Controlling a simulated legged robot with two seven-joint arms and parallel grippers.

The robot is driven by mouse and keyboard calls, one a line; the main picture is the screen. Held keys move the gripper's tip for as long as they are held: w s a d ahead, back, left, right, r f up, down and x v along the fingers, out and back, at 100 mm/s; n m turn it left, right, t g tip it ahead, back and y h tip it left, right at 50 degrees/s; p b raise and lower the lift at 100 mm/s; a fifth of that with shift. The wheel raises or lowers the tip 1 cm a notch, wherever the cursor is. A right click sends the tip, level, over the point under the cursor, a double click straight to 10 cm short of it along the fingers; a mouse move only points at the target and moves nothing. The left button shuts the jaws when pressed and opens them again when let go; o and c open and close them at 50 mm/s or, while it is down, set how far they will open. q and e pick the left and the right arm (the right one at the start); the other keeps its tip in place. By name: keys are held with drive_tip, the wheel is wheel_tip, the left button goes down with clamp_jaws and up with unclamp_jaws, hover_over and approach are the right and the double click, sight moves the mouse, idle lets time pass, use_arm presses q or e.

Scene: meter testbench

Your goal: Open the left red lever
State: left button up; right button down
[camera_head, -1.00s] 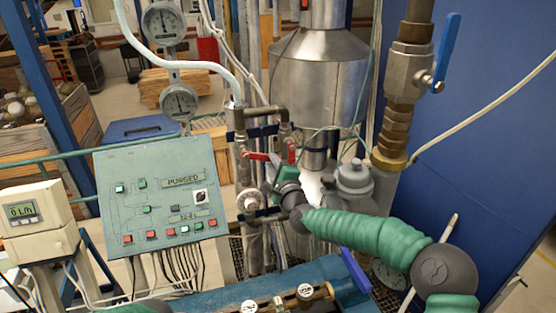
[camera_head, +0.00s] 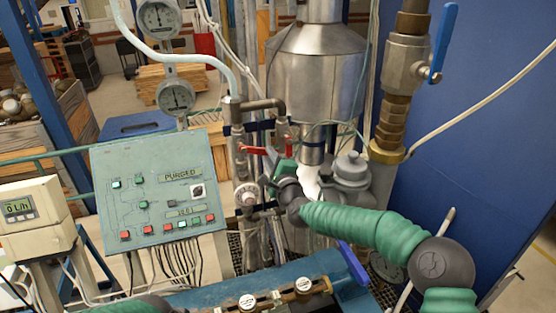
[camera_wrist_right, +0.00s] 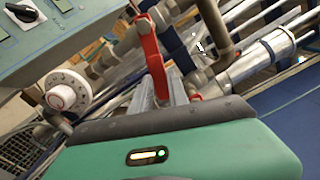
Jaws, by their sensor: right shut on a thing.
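The left red lever (camera_head: 252,150) is on the pipework just right of the control panel and lies about level in the head view. In the right wrist view the red lever (camera_wrist_right: 152,62) runs up between my two fingers. My right gripper (camera_head: 273,168) is at its right end, shut on it; the fingers (camera_wrist_right: 162,88) touch or nearly touch its sides. A second red lever (camera_head: 290,145) hangs on the pipe to the right, close to my gripper. My left gripper is out of view; only a bit of green left arm shows at the bottom edge.
The control panel (camera_head: 160,190) reads PURGED and stands to the left. A round white knob (camera_wrist_right: 68,92) sits close left of my right gripper. A steel vessel (camera_head: 315,75) and a blue-handled valve (camera_head: 405,75) stand behind and right. A blue bench part (camera_head: 220,290) lies in front.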

wheel_tip(320, 180, up, 2)
drive_tip(key=shift+w+d+t, duration=0.1)
drive_tip(key=shift+w+t, duration=0.05)
drive_tip(key=shift+t, duration=0.15)
drive_tip(key=shift+f+m+b, duration=0.1)
drive_tip(key=shift+m+b, duration=0.2)
drive_tip(key=shift+b, duration=0.15)
drive_tip(key=c, duration=2)
unclamp_jaws()
drive_tip(key=o, duration=0.7)
drive_tip(key=shift+f, duration=0.15)
drive_tip(key=shift+o, duration=0.5)
drive_tip(key=shift+f, duration=0.15)
